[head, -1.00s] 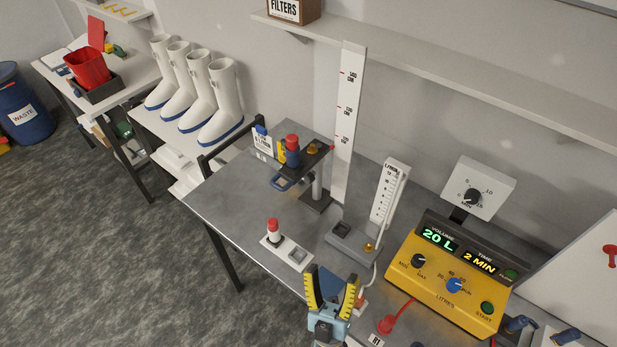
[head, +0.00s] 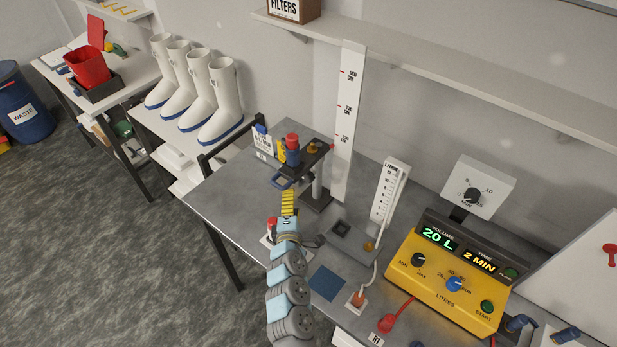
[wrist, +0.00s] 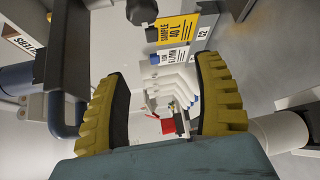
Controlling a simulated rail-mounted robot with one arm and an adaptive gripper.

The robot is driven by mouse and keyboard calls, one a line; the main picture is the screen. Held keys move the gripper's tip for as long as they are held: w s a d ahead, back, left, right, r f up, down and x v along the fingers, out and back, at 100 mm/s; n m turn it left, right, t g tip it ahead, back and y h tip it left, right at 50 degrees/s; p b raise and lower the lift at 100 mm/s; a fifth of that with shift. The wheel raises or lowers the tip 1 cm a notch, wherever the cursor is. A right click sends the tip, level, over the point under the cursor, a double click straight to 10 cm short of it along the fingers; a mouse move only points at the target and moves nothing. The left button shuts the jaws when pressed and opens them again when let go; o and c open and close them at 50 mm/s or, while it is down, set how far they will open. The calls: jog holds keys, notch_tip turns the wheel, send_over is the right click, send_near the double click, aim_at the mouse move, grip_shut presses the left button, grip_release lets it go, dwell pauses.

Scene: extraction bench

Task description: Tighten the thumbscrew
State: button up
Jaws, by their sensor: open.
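My gripper (head: 288,203) is open, its yellow fingers raised over the bench just in front of the stand's platform (head: 308,160). In the wrist view the gap between the fingers (wrist: 165,95) is empty, with boots and a red bucket far behind it. A dark blue looped handle (head: 285,183) hangs under the platform; it also shows beside the left finger in the wrist view (wrist: 62,128). A small brass knob (head: 314,146) sits on the platform, and another brass knob (head: 369,246) is at the flowmeter's foot. I cannot tell which part is the thumbscrew.
A red-and-blue cartridge (head: 292,150) stands on the platform beside a yellow label (wrist: 176,28). A tall scale (head: 347,120) and a flowmeter (head: 389,195) stand to the right. The yellow pump (head: 440,285) is further right. The bench's left part (head: 222,195) is clear.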

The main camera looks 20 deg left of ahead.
aim_at(308, 179)
jog(key=shift+w+d+r+n+h+b, duration=0.2)
jog(key=shift+w+h, duration=0.7)
jog(key=shift+w, duration=0.85)
jog(key=shift+w+d+r+n+h, duration=0.1)
jog(key=shift+w+d+n+h, duration=0.2)
jog(key=shift+w+h, duration=1.05)
jog(key=shift+w+d+r+n+h+b, duration=0.15)
jog(key=shift+w+n+h, duration=0.25)
jog(key=shift+w, duration=1.75)
jog(key=shift+c, duration=0.3)
jog(key=c, duration=1.1)
